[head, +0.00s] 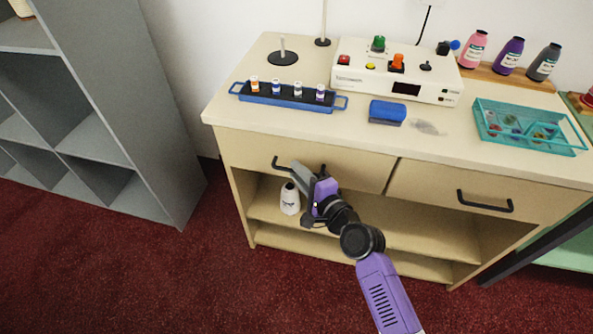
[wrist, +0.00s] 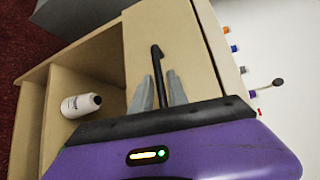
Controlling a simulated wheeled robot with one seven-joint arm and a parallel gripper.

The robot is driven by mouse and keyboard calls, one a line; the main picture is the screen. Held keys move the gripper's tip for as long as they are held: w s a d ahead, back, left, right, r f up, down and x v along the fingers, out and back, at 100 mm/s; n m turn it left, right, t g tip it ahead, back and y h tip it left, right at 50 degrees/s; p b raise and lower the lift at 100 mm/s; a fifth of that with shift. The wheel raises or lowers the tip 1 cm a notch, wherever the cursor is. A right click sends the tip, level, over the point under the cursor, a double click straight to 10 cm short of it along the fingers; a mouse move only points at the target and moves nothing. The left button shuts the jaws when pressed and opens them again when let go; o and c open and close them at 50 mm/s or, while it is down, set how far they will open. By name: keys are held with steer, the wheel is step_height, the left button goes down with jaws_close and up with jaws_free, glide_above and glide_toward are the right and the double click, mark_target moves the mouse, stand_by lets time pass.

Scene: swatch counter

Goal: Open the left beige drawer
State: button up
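The left beige drawer (head: 345,167) is in the counter's upper left front, and its front looks flush with the counter. Its dark bar handle (head: 281,163) shows at its left end in the head view, with the rest hidden behind my gripper. My gripper (head: 302,179) is in front of this drawer. In the wrist view, the dark handle (wrist: 157,62) runs between the two grey fingers of my gripper (wrist: 160,88). The fingers stand apart on either side of it with narrow gaps, so the gripper looks open around the handle. Contact is not clear.
A white bottle (head: 290,198) stands on the open shelf below the drawer, close to my gripper. The right drawer (head: 440,188) has its own dark handle. A grey shelf unit (head: 100,120) stands left. The countertop holds a blue rack, a device and a teal tray.

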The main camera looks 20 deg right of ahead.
steer(key=shift+w+a, duration=0.1)
steer(key=shift+w, duration=0.4)
jaws_close()
steer(key=shift+f, duration=0.1)
stand_by(1.1)
